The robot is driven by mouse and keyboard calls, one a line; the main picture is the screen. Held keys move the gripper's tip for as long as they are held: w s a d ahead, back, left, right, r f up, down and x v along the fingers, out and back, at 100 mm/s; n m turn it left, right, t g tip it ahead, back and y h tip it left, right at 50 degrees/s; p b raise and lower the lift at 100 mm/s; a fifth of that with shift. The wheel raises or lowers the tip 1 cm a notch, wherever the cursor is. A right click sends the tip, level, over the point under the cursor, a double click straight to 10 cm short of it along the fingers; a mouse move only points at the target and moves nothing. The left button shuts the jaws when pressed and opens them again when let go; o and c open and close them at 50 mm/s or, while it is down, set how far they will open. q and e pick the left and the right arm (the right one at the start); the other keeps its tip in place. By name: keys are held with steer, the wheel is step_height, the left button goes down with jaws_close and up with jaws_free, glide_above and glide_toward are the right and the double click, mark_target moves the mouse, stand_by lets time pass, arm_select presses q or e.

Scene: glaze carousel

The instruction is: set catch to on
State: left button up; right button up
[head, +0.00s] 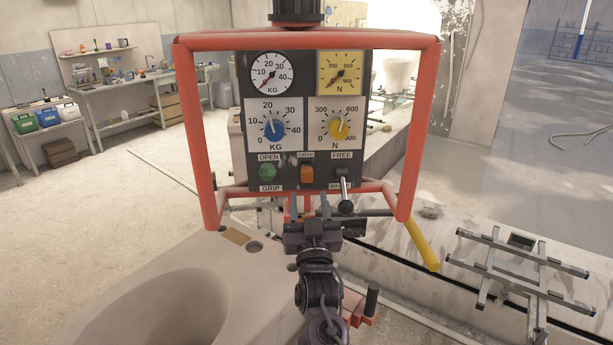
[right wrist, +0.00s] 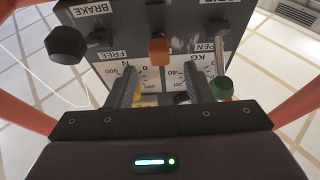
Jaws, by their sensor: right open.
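The control panel (head: 290,183) hangs inside a red tubular frame (head: 423,120). An orange rocker switch (head: 307,173), under a small label too blurred to read surely, sits in its lower middle. Its position cannot be told. It also shows in the right wrist view (right wrist: 160,51), upside down, ahead of the fingers. My right gripper (head: 310,207) is open and empty, its fingers pointing up below the switch. In the right wrist view the gripper (right wrist: 161,82) has its two fingers apart, one on each side of the switch's line. No touch shows. My left gripper is out of view.
A green knob (head: 267,172) marked open and grip is left of the switch; a black-balled brake lever (head: 345,195) is right. The red lower bar (head: 240,193) runs near my gripper. A metal rack (head: 520,265) stands right.

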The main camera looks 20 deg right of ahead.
mark_target(307, 177)
steer(key=p+x, duration=0.1)
steer(key=x, duration=0.1)
steer(key=p+x, duration=0.1)
steer(key=x, duration=0.1)
steer(key=p+x, duration=0.1)
steer(key=x, duration=0.2)
steer(key=shift+s+r, duration=0.15)
steer(key=shift+r, duration=0.1)
steer(key=shift+w+d+r, duration=0.1)
steer(key=shift+w, duration=0.35)
jaws_close()
